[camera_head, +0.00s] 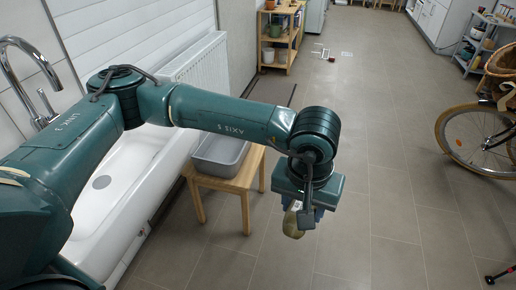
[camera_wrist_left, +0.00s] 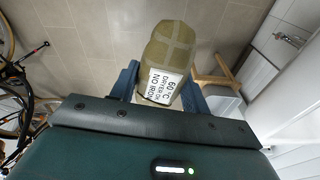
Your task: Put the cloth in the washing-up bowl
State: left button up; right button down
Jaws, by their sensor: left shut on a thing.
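In the head view the cloth (camera_head: 292,222) shows below my left gripper (camera_head: 306,213), held in the air over the floor. The grey washing-up bowl (camera_head: 220,157) rests on a small wooden stool (camera_head: 238,184), to the left of the gripper and partly hidden behind my arm. The visible part of the bowl's inside looks empty. My right gripper is out of view.
A white sink (camera_head: 112,190) with a chrome tap (camera_head: 38,75) is on the left. A radiator (camera_head: 201,72) is on the wall behind the stool. A bicycle (camera_head: 485,135) stands on the right. The tiled floor (camera_head: 385,150) between is clear.

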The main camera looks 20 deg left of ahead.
aim_at(225, 156)
jog(key=i+l+z, duration=0.25)
jog(key=i, duration=0.35)
jog(key=i+z, duration=0.25)
jog(key=i, duration=0.35)
jog(key=i+u, duration=0.3)
jog(key=i, duration=0.35)
jog(key=i+l+u, duration=0.15)
jog(key=i+u, duration=0.15)
jog(key=i, duration=0.3)
jog(key=i+u, duration=0.25)
jog(key=u, duration=0.15)
jog(key=i+u, duration=0.25)
jog(key=u, duration=0.2)
jog(key=i+u, duration=0.25)
jog(key=u, duration=0.15)
jog(key=i+j+u, duration=0.1)
jog(key=i+u, duration=0.6)
jog(key=u, duration=0.25)
